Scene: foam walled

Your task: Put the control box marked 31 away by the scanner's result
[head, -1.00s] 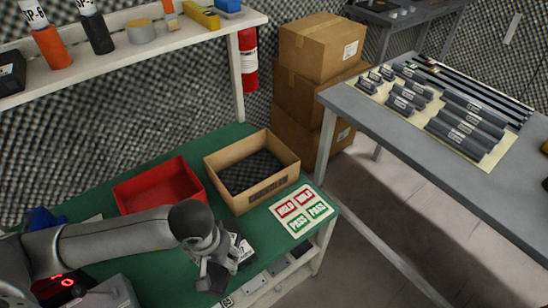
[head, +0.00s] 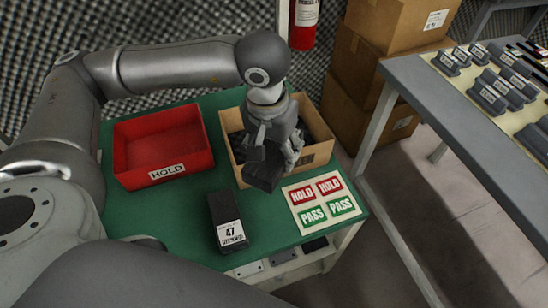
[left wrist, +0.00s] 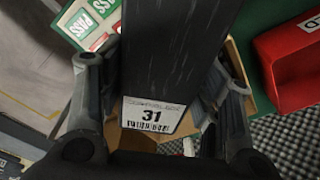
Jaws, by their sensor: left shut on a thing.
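My left gripper (head: 275,152) is shut on the control box marked 31 (head: 264,172), a dark block. In the left wrist view the box (left wrist: 180,45) lies between the fingers, its white "31" label (left wrist: 153,115) facing the camera. The gripper holds it above the near part of the open cardboard box (head: 317,157), which has dark foam inside. A red bin (head: 193,165) labelled HOLD stands to the left. A card with red HOLD and green PASS labels (head: 321,202) lies at the right table edge. My right gripper is not in view.
A grey table (head: 462,130) with several dark blocks stands at the right. Stacked cartons (head: 355,60) and a fire extinguisher (head: 304,22) are behind.

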